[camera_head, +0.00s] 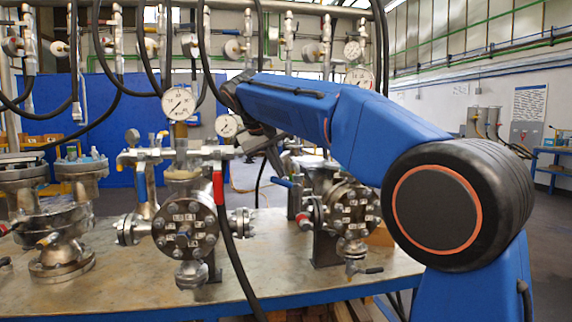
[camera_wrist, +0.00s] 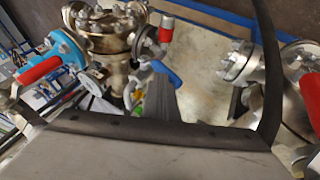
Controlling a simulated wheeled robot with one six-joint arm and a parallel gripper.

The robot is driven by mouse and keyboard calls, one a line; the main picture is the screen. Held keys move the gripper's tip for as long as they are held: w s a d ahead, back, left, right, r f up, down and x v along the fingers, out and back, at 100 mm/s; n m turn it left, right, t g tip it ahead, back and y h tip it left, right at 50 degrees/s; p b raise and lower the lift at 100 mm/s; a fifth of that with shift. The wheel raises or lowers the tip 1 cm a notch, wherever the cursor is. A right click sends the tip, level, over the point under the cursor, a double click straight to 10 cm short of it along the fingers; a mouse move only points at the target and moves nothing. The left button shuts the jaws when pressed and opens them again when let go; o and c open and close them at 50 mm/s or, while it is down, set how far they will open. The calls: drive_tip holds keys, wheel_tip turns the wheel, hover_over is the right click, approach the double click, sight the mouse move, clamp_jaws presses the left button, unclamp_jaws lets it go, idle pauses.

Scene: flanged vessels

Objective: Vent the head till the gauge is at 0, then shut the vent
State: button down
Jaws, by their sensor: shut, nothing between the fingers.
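A round white gauge (camera_head: 178,103) stands above the middle flanged vessel (camera_head: 184,230); its dark needle seems to point down-left, but the numbers are too small to read. A smaller gauge (camera_head: 228,125) stands to its right, its reading unclear. A red lever (camera_head: 218,188) hangs down at the middle vessel's right side. A blue lever (camera_head: 283,182) is by the right vessel (camera_head: 352,210); a blue handle (camera_wrist: 165,72) also shows in the wrist view. My gripper (camera_head: 276,160) is shut and empty above the right vessel, near the blue lever. I cannot tell whether they touch.
Another flanged vessel (camera_head: 62,225) stands at the left of the metal bench (camera_head: 130,283). A black hose (camera_head: 235,265) runs down over the bench's front. In the wrist view, red handles show at left (camera_wrist: 40,70) and right (camera_wrist: 310,92). Hoses and pipes hang behind.

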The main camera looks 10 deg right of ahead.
sight(272, 179)
drive_tip(key=shift+a+f+h, duration=0.35)
drive_tip(key=shift+a+f, duration=0.2)
drive_tip(key=shift+f, duration=0.25)
drive_tip(key=shift+a+f+h, duration=0.35)
drive_tip(key=shift+a+f, duration=0.15)
drive_tip(key=shift+f, duration=0.45)
